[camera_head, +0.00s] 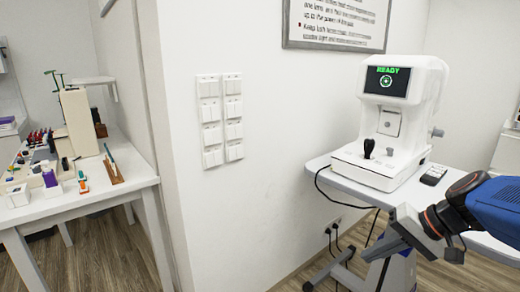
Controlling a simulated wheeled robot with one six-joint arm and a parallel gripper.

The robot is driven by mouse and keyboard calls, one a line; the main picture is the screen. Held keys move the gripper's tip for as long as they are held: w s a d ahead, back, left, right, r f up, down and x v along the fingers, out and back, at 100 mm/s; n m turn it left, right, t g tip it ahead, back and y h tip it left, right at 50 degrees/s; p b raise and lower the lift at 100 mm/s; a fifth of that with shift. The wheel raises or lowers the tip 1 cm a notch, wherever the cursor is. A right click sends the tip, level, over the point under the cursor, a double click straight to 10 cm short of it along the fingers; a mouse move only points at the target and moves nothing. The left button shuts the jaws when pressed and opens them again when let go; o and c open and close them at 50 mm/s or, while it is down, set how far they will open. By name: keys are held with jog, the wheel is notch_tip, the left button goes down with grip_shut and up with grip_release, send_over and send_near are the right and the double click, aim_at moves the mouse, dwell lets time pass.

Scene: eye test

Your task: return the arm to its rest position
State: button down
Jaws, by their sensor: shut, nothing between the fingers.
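My arm (492,205), blue with a dark, orange-ringed wrist, reaches in from the right edge. My gripper (372,254) is at its end, in front of the table that holds the eye-test machine. It is shut, with nothing held. It overlaps the table's front edge and leg in the picture; I cannot tell the gap between them.
A white eye-test machine (375,160) with a "READY" screen stands on the white table (335,178), a small dark device (433,175) beside it. Cables hang below. A wall corner separates a cluttered desk (85,205) at left. The floor between is clear.

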jog(key=s+f+n+h, duration=0.1)
jog(key=s+n+h, duration=0.1)
jog(key=s, duration=0.3)
jog(key=s+d+f+n+h, duration=0.1)
jog(key=s+f+n+h, duration=0.1)
jog(key=s+h, duration=0.2)
jog(key=shift+s+d+t, duration=0.25)
jog(key=shift+s+t, duration=0.15)
jog(key=shift+s, duration=0.55)
